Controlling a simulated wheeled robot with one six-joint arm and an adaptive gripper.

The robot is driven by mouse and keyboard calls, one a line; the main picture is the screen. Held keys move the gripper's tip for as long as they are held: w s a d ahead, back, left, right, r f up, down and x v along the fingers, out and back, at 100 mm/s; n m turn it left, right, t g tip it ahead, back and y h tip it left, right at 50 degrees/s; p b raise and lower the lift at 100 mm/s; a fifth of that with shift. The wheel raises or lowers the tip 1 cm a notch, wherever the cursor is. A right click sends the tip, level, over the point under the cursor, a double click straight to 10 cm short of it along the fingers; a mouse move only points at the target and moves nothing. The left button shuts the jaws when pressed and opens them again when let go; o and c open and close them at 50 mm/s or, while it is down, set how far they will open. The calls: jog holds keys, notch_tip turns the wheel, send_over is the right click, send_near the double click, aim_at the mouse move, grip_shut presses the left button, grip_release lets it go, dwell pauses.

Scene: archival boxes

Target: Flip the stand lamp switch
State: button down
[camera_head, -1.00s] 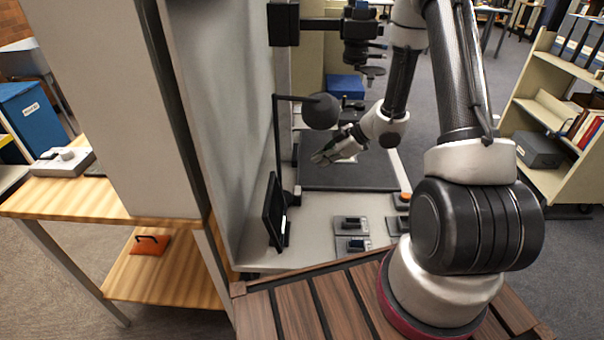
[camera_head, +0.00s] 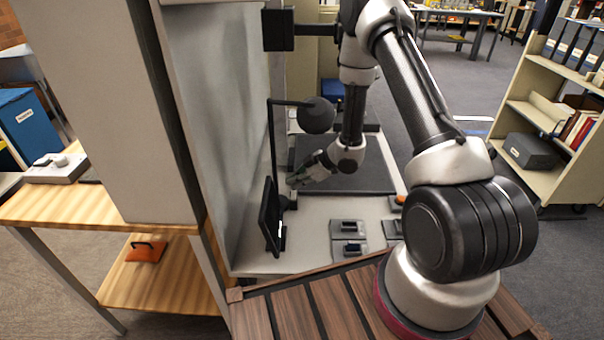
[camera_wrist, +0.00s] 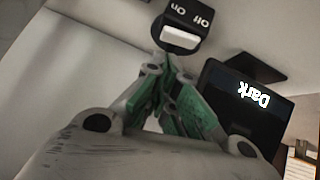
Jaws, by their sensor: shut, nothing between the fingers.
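The stand lamp (camera_head: 317,115) is black, with a round head on an arm from a thin upright pole, in the head view. Its switch (camera_wrist: 188,20) is a dark block with "On" and "Off" labels and a white rocker (camera_wrist: 179,38), at the top of the wrist view. My gripper (camera_head: 295,180) is below the lamp head and near the foot of the pole. In the wrist view my gripper (camera_wrist: 168,62) is shut and empty, its green-padded fingertips just below the rocker. I cannot tell whether they touch it.
A dark screen (camera_wrist: 245,97) reading "Dark" is right of the fingers in the wrist view. Small grey switch boxes (camera_head: 348,250) stand on the light table. A black mat (camera_head: 370,178) lies behind. A tall grey panel (camera_head: 225,110) closes the left side.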

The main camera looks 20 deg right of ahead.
aim_at(293, 195)
jog(key=shift+w+f, duration=0.15)
jog(key=shift+f, duration=0.75)
jog(key=shift+w+d+f, duration=0.1)
jog(key=shift+w+f, duration=0.15)
jog(key=shift+f, duration=0.05)
jog(key=shift+s, duration=0.1)
jog(key=shift+s+a, duration=0.25)
jog(key=shift+s, duration=0.45)
